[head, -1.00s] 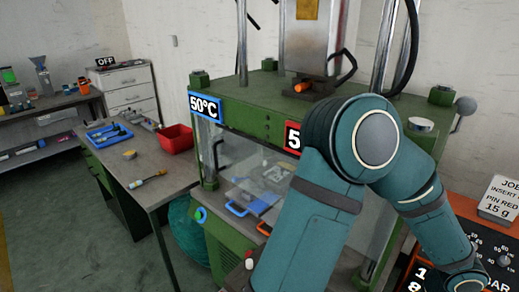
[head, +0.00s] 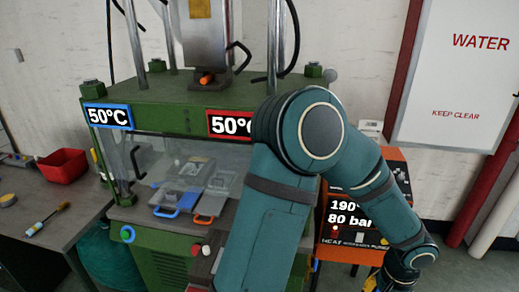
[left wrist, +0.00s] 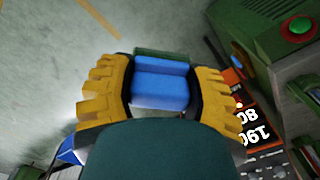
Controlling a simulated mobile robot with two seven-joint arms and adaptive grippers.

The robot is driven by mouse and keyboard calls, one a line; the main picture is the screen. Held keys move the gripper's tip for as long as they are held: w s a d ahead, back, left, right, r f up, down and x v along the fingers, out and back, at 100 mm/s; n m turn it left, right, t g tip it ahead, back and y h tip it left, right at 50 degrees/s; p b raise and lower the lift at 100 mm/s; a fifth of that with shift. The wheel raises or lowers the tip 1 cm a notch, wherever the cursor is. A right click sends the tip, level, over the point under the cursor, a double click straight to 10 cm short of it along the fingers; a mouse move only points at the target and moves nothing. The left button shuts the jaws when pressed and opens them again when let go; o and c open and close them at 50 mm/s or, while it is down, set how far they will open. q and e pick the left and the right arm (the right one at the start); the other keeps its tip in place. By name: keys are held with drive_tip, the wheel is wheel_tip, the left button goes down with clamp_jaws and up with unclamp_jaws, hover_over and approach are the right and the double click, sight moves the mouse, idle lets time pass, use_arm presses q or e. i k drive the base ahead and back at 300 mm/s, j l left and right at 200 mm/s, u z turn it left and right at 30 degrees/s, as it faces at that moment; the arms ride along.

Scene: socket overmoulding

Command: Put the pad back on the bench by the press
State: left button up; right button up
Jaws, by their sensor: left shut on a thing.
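In the left wrist view, a blue block-shaped pad (left wrist: 162,82) with a green far edge sits between the yellow fingers of my left gripper (left wrist: 163,75), which is shut on it. In the head view, only part of my left gripper (head: 378,280) shows at the bottom, in front of the orange machine; the pad is hidden there. The green press (head: 170,120) stands in the middle, partly behind my arm. The grey bench (head: 75,200) is at the left, beside the press and away from the gripper. My right gripper is out of view.
On the bench are a red bin (head: 62,166), a brush-like tool (head: 47,219) and a small yellowish item (head: 8,200). The orange machine (head: 365,215) stands right of the press. The floor (left wrist: 60,60) shows below the gripper.

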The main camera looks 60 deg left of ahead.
sight(30, 201)
drive_tip(key=k+j+z, duration=0.1)
drive_tip(key=k+z, duration=0.2)
drive_tip(key=z, duration=0.2)
drive_tip(key=k+z, duration=0.25)
drive_tip(key=z, duration=0.2)
drive_tip(key=k+z, duration=0.6)
drive_tip(key=k, duration=0.15)
drive_tip(key=k+z, duration=0.2)
drive_tip(key=k, duration=0.6)
drive_tip(key=k+l+z, duration=0.1)
drive_tip(key=k+z, duration=0.35)
drive_tip(key=k, duration=0.3)
drive_tip(key=k+j+u, duration=0.15)
drive_tip(key=k+u, duration=0.35)
drive_tip(key=u, duration=2.85)
